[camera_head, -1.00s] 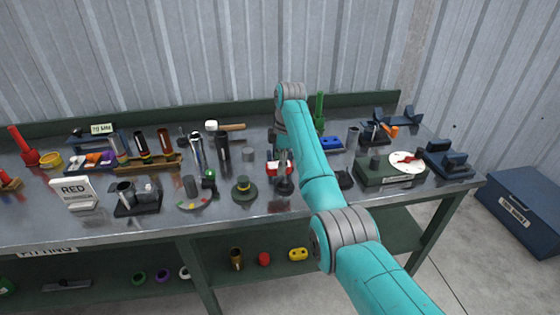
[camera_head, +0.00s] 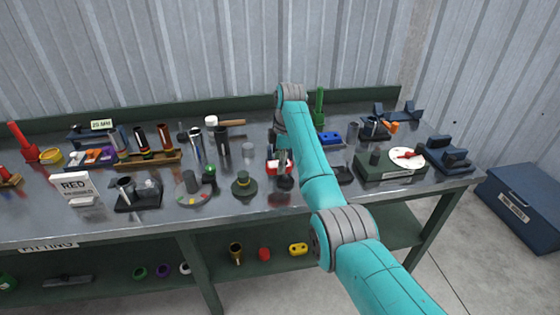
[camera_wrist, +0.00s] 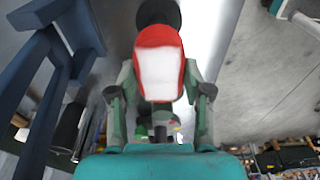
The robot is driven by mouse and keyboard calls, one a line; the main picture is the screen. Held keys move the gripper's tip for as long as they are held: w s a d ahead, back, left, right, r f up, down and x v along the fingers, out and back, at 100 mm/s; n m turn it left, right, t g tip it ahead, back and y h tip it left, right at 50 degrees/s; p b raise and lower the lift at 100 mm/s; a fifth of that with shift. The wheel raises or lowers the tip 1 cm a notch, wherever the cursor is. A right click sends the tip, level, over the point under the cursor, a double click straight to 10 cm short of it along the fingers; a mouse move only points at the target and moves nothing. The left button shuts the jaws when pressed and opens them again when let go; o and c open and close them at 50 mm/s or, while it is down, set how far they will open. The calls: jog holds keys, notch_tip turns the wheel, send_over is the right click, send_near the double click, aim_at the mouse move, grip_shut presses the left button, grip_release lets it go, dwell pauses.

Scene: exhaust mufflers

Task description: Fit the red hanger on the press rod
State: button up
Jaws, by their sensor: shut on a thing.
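My gripper (camera_wrist: 160,80) is shut on a red piece with a pale front (camera_wrist: 159,66), which looks like the red hanger. Its fingers stand on both sides of the piece. A dark round part (camera_wrist: 158,13) lies just beyond the piece in the wrist view; I cannot tell whether they touch. In the head view, my gripper (camera_head: 282,160) is low over the middle of the bench, with red and white (camera_head: 271,167) showing at its left and a dark round part (camera_head: 285,183) below. I cannot make out the press rod for sure, and any hole in the hanger is hidden.
A green-based disc with an upright post (camera_head: 244,185) stands at left on the bench (camera_head: 310,202). A dark box with a white dial (camera_head: 405,158) stands at right. A blue two-holed piece (camera_head: 329,139) lies behind. A hammer (camera_head: 225,123) and several tools stand at the back left.

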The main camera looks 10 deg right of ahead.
jog(key=shift+f, duration=0.15)
jog(key=o, duration=1.1)
jog(key=shift+o, duration=0.2)
